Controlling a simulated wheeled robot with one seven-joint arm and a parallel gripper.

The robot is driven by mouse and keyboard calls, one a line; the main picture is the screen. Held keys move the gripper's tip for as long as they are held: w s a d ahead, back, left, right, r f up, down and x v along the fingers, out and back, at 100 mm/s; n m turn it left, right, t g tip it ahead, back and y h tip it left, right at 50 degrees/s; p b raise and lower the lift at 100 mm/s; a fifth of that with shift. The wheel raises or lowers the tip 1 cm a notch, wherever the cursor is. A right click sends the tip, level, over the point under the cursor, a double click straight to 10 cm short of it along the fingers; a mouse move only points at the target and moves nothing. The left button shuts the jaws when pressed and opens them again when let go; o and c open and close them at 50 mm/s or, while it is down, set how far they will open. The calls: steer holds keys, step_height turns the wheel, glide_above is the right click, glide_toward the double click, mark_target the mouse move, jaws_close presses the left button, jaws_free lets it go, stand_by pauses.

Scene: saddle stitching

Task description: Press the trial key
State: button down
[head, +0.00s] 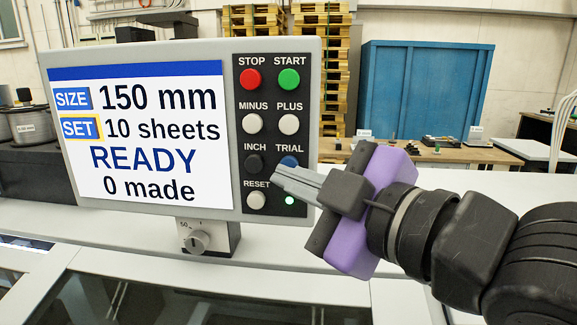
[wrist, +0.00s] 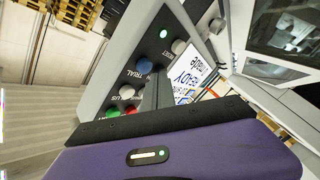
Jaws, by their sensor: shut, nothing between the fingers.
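The trial key (head: 289,161) is a round blue button under the label TRIAL on the dark key strip of the control panel (head: 326,75). In the wrist view the blue key (wrist: 144,66) shows close beside the fingertips. My gripper (head: 277,173) is shut and empty, its grey fingers pointing left at the panel. In the head view the tips appear just below and left of the trial key, over the strip between the INCH and RESET rows. I cannot tell whether the tips touch the panel. The screen (head: 140,135) reads 150 mm, 10 sheets, READY, 0 made.
Close around are the black inch key (head: 253,164), white reset key (head: 256,200), white plus key (head: 289,124) and a lit green lamp (head: 289,200). A knob (head: 197,242) sits below the panel. A blue cabinet (head: 425,90) stands far behind.

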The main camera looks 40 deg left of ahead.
stand_by(0.4)
steer(key=shift+w+a, duration=0.25)
steer(key=shift+w, duration=0.1)
steer(key=shift+w+a, duration=0.25)
steer(key=shift+w, duration=0.2)
stand_by(0.8)
steer(key=shift+s, duration=0.1)
steer(key=shift+s+d, duration=0.5)
steer(key=shift+s, duration=0.2)
steer(key=shift+s+d+b, duration=0.2)
steer(key=shift+s+d, duration=0.25)
steer(key=shift+s, duration=0.25)
steer(key=shift+s+d+b, duration=0.15)
steer(key=shift+s+d, duration=0.25)
steer(key=shift+s, duration=0.35)
steer(key=shift+s+d+b, duration=0.2)
steer(key=shift+s+d, duration=0.25)
steer(key=shift+s, duration=0.25)
